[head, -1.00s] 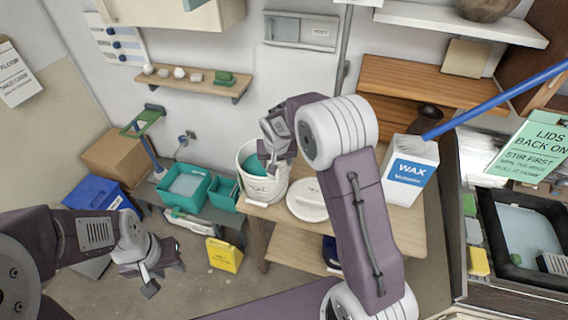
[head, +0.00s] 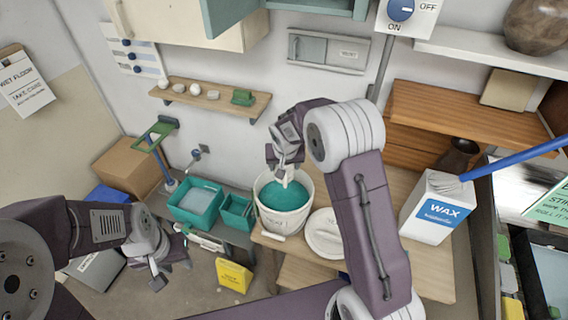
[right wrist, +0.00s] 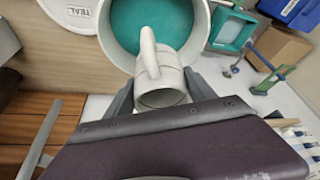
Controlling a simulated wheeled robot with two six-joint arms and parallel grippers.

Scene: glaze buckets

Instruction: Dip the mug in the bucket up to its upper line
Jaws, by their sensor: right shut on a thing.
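The bucket (head: 283,221) is white and holds teal glaze (head: 284,195); it stands on the wooden bench. It also shows in the right wrist view (right wrist: 105,33), with the glaze surface in plain sight. My right gripper (head: 284,170) is over the far side of the bucket. In the right wrist view its fingers are shut on a pale grey mug (right wrist: 160,92), whose handle points toward the glaze. The mug overlaps the bucket's rim there; I cannot tell its exact height. Its lines are not clear. My left gripper (head: 171,273) is open and empty, low at the left.
A white lid (head: 324,234) lies right of the bucket, and a white wax container (head: 433,208) stands farther right. Teal trays (head: 196,204) are on the left. A yellow floor sign (head: 233,276) stands in front. A shelf (head: 210,98) hangs behind.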

